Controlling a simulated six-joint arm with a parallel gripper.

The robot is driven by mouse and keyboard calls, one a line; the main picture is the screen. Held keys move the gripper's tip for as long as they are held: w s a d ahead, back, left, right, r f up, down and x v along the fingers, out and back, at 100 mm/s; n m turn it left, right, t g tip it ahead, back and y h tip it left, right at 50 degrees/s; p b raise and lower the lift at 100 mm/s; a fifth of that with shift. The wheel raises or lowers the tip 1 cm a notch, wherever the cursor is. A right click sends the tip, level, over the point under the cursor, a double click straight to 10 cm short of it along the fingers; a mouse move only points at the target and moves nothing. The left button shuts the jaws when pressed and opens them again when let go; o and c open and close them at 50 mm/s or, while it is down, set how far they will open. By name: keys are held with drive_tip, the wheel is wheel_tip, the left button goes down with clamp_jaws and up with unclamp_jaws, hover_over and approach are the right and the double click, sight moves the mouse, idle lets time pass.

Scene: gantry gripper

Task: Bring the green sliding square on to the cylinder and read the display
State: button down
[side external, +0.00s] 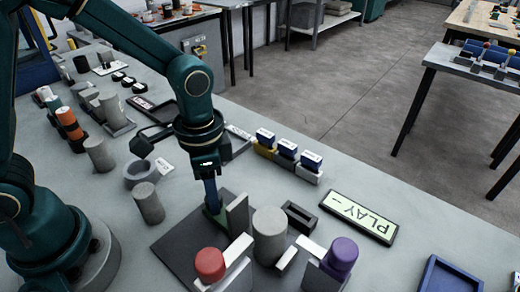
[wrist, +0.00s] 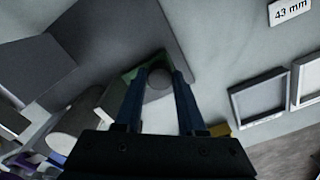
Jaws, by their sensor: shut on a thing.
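The green sliding square (side external: 217,217) stands on a dark base plate (side external: 176,246), with a grey upright plate (side external: 237,214) beside it. My gripper (side external: 212,207) points down at the green square from above. In the wrist view its blue fingers (wrist: 160,76) are shut on a grey round knob (wrist: 158,84), with green showing just behind it. The grey cylinder (side external: 269,237) stands upright to the right of the grey plate, with a visible gap between them.
A red-capped part (side external: 210,263) and a purple-capped part (side external: 341,255) stand in front of the cylinder. Loose grey cylinders (side external: 148,203) stand at left. A "43 mm" label (wrist: 292,10) shows in the wrist view.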

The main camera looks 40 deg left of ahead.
drive_tip(key=shift+d, duration=1.95)
drive_tip(key=c, duration=0.5)
unclamp_jaws()
drive_tip(key=shift+r, duration=2.6)
drive_tip(key=shift+a, duration=0.1)
